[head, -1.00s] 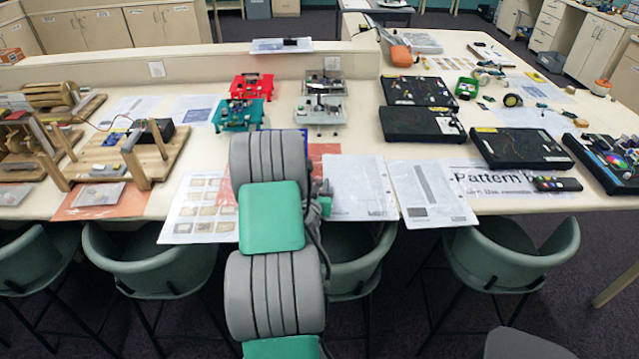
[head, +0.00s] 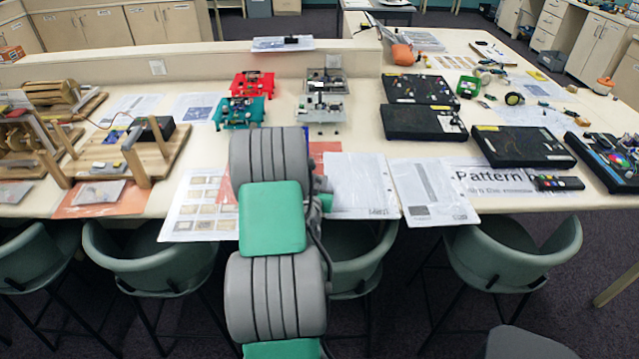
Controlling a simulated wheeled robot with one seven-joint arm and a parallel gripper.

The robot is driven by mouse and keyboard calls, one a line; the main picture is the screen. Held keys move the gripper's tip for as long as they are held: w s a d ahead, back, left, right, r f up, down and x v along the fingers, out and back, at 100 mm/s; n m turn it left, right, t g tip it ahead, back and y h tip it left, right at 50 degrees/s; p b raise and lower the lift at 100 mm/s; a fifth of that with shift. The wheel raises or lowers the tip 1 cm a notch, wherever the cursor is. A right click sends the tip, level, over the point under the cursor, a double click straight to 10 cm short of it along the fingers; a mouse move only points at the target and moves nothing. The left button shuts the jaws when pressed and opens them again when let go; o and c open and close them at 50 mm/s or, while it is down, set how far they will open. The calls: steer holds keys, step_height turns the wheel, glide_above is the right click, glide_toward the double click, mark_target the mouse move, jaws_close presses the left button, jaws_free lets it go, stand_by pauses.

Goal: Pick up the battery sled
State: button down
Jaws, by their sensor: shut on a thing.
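I cannot pick out the battery sled for certain in the head view. My grey and green arm reaches over the table's front edge and covers the spot where its end lies. My gripper is hidden behind the arm links, and so is anything between its fingers. Beyond the arm stand small devices on legs: a red one (head: 252,83), a teal one (head: 239,112) and grey ones, the nearer grey one (head: 321,110) to the right.
White sheets (head: 362,187) and an orange-red sheet lie around the arm. Wooden models (head: 130,148) stand left. Several black boards (head: 423,123) lie right. A low ledge (head: 110,70) runs behind. Green chairs (head: 515,250) line the front edge.

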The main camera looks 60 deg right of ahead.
steer(key=shift+s+f+b+v, duration=0.4)
steer(key=shift+f+b+v, duration=1.05)
steer(key=shift+v, duration=2.95)
steer(key=shift+s+f+b+v, duration=0.4)
steer(key=shift+b+v, duration=2.05)
steer(key=shift+v, duration=1.95)
steer(key=w+a+r+n+t+y, duration=0.25)
steer(key=w+a, duration=0.45)
steer(key=w, duration=0.4)
steer(key=w+a+r+n+t+y, duration=0.1)
steer(key=w+a+n+t, duration=0.25)
steer(key=w+a, duration=0.6)
steer(key=w+a+n+t+y, duration=0.2)
steer(key=w+a, duration=0.3)
steer(key=a, duration=0.6)
steer(key=w+a+n+t+y, duration=0.3)
steer(key=w+a+y, duration=0.2)
steer(key=a, duration=0.7)
steer(key=shift+r, duration=0.4)
steer(key=shift+d, duration=0.1)
